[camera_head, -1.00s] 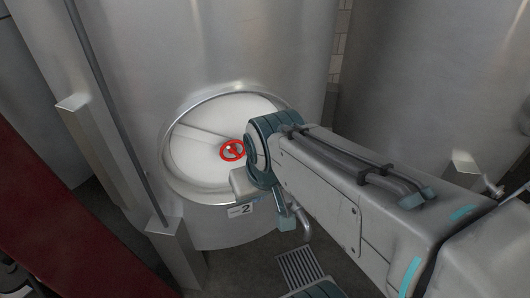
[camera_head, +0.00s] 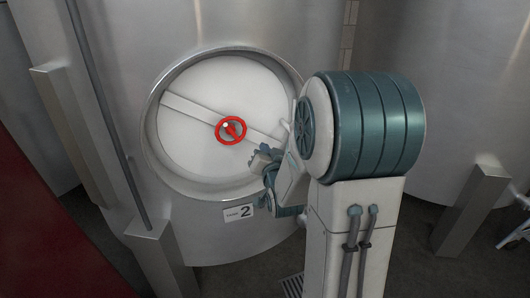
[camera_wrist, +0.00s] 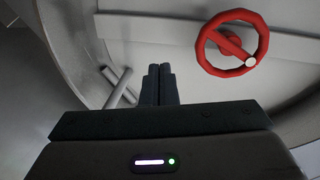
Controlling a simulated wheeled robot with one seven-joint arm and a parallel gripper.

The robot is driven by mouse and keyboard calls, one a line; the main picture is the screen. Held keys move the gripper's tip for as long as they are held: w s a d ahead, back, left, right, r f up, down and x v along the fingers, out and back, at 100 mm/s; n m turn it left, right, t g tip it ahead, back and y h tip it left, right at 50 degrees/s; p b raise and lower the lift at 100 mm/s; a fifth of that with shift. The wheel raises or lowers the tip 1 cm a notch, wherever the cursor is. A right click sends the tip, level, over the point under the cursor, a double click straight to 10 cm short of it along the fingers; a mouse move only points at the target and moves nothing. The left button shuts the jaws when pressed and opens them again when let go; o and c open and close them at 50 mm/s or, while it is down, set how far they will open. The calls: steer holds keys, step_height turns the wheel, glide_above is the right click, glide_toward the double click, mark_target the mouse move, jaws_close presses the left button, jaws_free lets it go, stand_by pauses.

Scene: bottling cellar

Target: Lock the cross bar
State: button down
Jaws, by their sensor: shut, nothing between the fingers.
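The cross bar (camera_head: 192,108) is a flat pale bar running slantwise across the round white door (camera_head: 220,82) of the steel tank. It also shows in the wrist view (camera_wrist: 150,24). A red handwheel (camera_head: 231,131) with a pale knob sits at the bar's middle; it is at upper right in the wrist view (camera_wrist: 233,43). My gripper (camera_wrist: 158,72) is shut and empty, in front of the door's lower right part, apart from the wheel. In the head view my arm hides the bar's right end, and the fingertips are hard to make out.
The door sits in a raised steel rim (camera_head: 150,150) with a tank label "2" (camera_head: 239,212) below. Steel legs (camera_head: 160,255) flank the tank, and a floor grate (camera_head: 291,286) lies below.

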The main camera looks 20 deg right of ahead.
steer(key=d+f+m+t+h+b, duration=0.1)
steer(key=d+f+m+t+b, duration=0.1)
steer(key=d+f+t+b, duration=0.1)
step_height(320, 180, down, 2)
steer(key=shift+s+d+f+m+h+b, duration=0.1)
steer(key=shift+s+d+m+h+b, duration=0.15)
steer(key=shift+d+m+h+b, duration=0.2)
steer(key=shift+w+a, duration=0.1)
steer(key=x, duration=0.9)
steer(key=shift+w+p, duration=0.1)
steer(key=shift+p, duration=0.3)
steer(key=shift+w+r, duration=0.25)
steer(key=shift+f, duration=0.1)
